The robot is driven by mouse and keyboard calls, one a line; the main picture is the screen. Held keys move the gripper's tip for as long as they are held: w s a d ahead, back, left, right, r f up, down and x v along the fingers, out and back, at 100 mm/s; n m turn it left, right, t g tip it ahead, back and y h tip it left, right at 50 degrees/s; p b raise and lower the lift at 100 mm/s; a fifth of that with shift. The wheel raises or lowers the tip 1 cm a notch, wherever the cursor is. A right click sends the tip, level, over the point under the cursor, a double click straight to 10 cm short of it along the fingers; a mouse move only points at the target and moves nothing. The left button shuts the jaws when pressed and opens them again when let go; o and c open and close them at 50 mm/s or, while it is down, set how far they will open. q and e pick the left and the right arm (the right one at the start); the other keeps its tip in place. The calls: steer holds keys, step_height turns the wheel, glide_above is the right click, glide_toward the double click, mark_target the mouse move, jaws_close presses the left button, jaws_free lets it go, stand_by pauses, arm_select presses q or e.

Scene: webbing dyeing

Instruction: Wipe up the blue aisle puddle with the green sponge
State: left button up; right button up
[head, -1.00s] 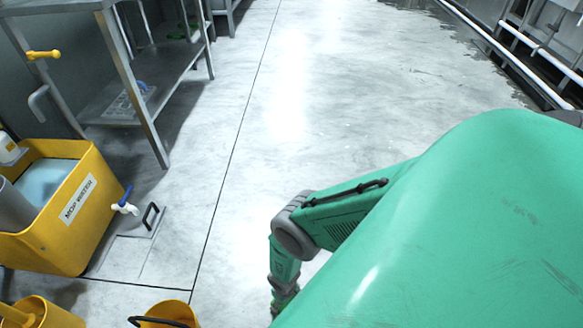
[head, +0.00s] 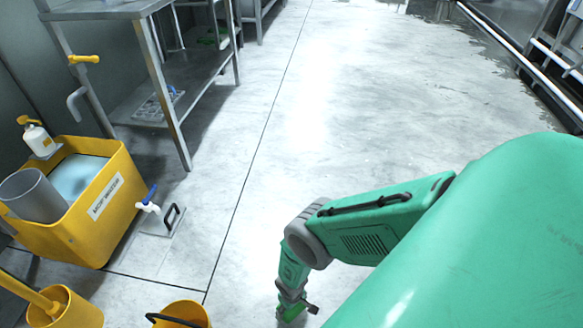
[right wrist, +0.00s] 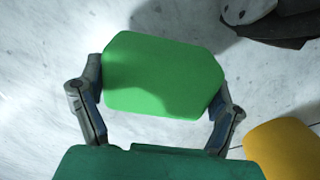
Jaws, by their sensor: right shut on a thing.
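The green sponge (right wrist: 165,75) is held between the two fingers of my right gripper (right wrist: 160,88) in the right wrist view, above pale concrete floor. In the head view my right gripper (head: 296,306) is low at the bottom edge, with its fingers only partly visible. I cannot tell whether the sponge touches the floor. No blue puddle is visible in either view. My left gripper is not in view.
A yellow bucket (head: 180,315) and another yellow container (head: 65,310) are at bottom left. White pipes (head: 500,42) run along the right. The central aisle floor is clear.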

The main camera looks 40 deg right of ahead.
steer(key=shift+r+p, duration=0.65)
steer(key=shift+r, duration=0.45)
steer(key=shift+r, duration=0.1)
step_height(320, 180, up, 3)
steer(key=p, duration=0.2)
steer(key=shift+p, duration=0.35)
